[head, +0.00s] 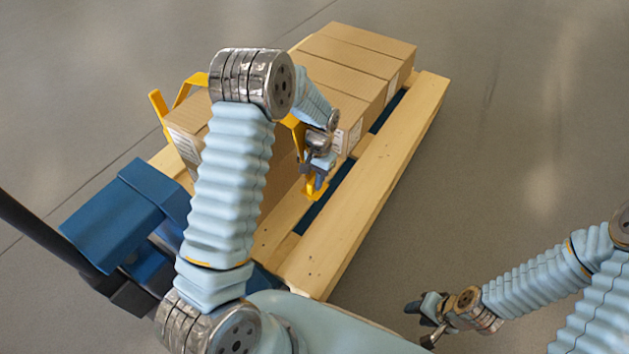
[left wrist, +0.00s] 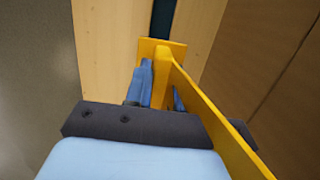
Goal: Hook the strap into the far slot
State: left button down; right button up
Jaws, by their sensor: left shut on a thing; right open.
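The yellow strap (head: 297,125) runs over the cardboard boxes, with a raised part at the left and its near end hanging down beside them. My left gripper (head: 318,180) is shut on the strap's lower end, beside the boxes and above the pallet's gap. In the left wrist view the yellow strap (left wrist: 205,105) passes between the blue fingers of my left gripper (left wrist: 160,88) and ends in a flat yellow plate. The wooden pallet (head: 375,185) has a long gap between its top boards. I cannot tell which opening is the far slot. My right gripper (head: 427,315) is open and empty, away from the pallet.
Several cardboard boxes (head: 345,55) stand on the pallet. A blue pallet jack (head: 125,215) with a dark handle (head: 45,240) stands at the left. My left arm hides part of the boxes. The grey floor (head: 530,130) at the right is clear.

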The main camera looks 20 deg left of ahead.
pick_arm(q)
jog(key=shift+f+b, duration=3.3)
jog(key=shift+f, duration=1.8)
jog(key=c, duration=0.9)
grip_release()
